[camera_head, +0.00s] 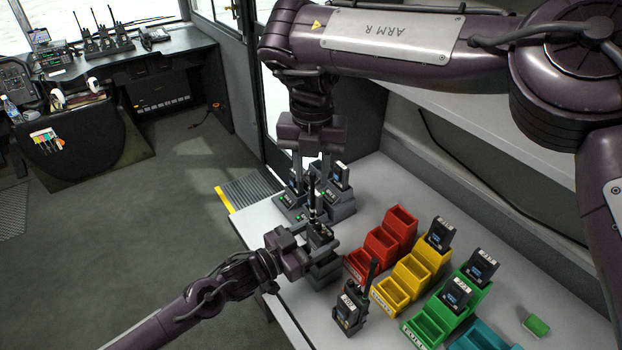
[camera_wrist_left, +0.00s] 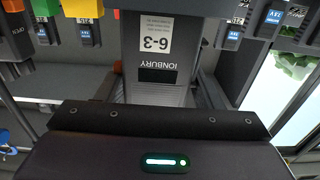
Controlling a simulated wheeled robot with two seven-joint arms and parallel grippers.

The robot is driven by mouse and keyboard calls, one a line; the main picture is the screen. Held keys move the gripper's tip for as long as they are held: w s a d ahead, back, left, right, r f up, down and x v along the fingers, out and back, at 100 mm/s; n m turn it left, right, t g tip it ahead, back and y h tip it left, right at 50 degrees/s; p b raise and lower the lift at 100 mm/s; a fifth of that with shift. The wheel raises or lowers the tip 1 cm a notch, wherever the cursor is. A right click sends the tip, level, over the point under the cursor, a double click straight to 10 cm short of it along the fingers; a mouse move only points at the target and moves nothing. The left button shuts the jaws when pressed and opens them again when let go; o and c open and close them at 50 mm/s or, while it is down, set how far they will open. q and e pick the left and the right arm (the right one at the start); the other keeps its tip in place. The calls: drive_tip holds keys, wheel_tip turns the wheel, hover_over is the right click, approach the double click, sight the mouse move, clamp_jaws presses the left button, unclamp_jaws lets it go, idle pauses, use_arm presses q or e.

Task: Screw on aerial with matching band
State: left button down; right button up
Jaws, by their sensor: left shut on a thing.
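My left gripper (camera_head: 322,243) is shut on a dark hand-held radio (camera_head: 318,234), upright near the table's left edge. In the left wrist view a face reading IONBURY 6-3 (camera_wrist_left: 158,43) shows upside down in front of the gripper. A thin black aerial (camera_head: 312,195) stands upright above the radio's top; I cannot tell whether it is seated, and its band colour is too small to read. My right gripper (camera_head: 312,178) points down from above, its fingers apart on either side of the aerial's upper part.
Another radio with an aerial (camera_head: 351,307) stands in front. A green block (camera_head: 536,325) lies far right.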

use_arm(q)
drive_tip(key=shift+s+f, duration=0.2)
drive_tip(key=shift+f, duration=0.15)
use_arm(e)
drive_tip(key=shift+o, duration=0.6)
use_arm(q)
drive_tip(key=shift+d, duration=0.1)
use_arm(e)
wheel_tip(320, 180, up, 6)
drive_tip(key=n, duration=0.3)
drive_tip(key=shift+d+n, duration=0.1)
drive_tip(key=shift+n, duration=0.2)
drive_tip(key=shift+f, duration=0.1)
wheel_tip(320, 180, down, 12)
drive_tip(key=shift+r, duration=0.1)
clamp_jaws()
